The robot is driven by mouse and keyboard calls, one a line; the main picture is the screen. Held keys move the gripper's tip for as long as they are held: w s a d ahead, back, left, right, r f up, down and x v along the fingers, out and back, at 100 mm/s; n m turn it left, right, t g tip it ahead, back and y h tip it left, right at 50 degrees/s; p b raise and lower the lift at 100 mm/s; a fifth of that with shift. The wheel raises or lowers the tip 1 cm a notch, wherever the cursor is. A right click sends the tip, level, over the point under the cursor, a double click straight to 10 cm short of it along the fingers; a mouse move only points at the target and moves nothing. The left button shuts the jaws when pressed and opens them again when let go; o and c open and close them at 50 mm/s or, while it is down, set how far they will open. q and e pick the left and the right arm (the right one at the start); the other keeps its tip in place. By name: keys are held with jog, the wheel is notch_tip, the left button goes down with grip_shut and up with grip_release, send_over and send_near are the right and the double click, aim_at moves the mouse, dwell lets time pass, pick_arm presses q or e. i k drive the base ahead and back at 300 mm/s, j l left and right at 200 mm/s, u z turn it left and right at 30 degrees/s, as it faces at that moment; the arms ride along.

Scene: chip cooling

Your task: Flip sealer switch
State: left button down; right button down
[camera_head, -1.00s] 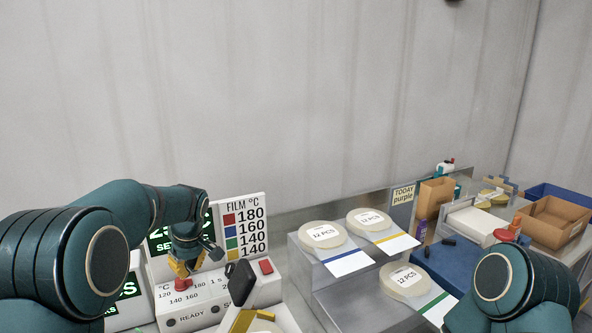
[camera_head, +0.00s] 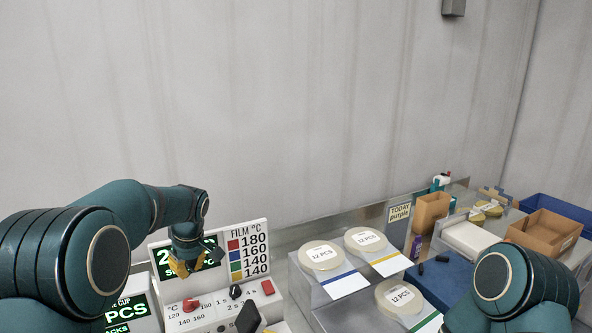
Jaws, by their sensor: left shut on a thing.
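The white sealer (camera_head: 212,315) stands at the lower left. Its sloped face carries a red knob (camera_head: 190,304) beside temperature marks, a small black knob (camera_head: 236,291) beside seconds marks, and a red rectangular switch (camera_head: 267,287). A black handle (camera_head: 248,318) sits in front. My left gripper (camera_head: 185,267) points down above and behind the red knob in the picture, apart from it, in front of a green-lettered display (camera_head: 160,254). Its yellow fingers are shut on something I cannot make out. My right arm is at the lower right; its gripper is out of view.
A film chart (camera_head: 246,250) stands behind the sealer. Several round lidded packs (camera_head: 322,257) lie on a metal stepped stand to the right.

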aim_at(268, 287)
jog(key=k, duration=0.95)
